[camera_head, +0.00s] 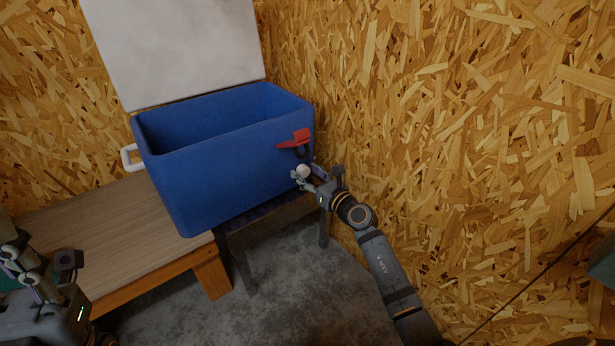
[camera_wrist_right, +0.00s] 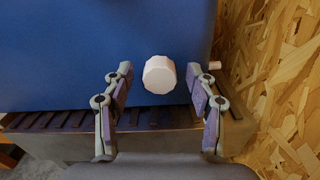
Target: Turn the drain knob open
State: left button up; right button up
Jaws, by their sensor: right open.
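The blue cooler (camera_head: 225,165) stands with its white lid (camera_head: 175,50) raised. The white drain knob (camera_head: 303,171) is low on its front face near the right end. In the right wrist view the knob (camera_wrist_right: 159,75) is round with a faceted rim and sits on the blue wall (camera_wrist_right: 60,50). My right gripper (camera_head: 308,180) is at the knob; its open fingers (camera_wrist_right: 158,90) stand on either side with gaps, and I see no contact. My left gripper (camera_head: 30,265) is at the lower left, away from the cooler; its jaw state is unclear.
A red latch (camera_head: 295,139) sticks out above the knob. The cooler rests on a dark slatted stand (camera_head: 270,212) beside a wooden bench (camera_head: 120,230). A chipboard wall (camera_head: 440,130) rises close on the right. A white side handle (camera_head: 130,157) is on the cooler's left.

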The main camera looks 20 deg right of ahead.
jog(key=c, duration=1.2)
jog(key=shift+o, duration=0.2)
jog(key=shift+r, duration=0.1)
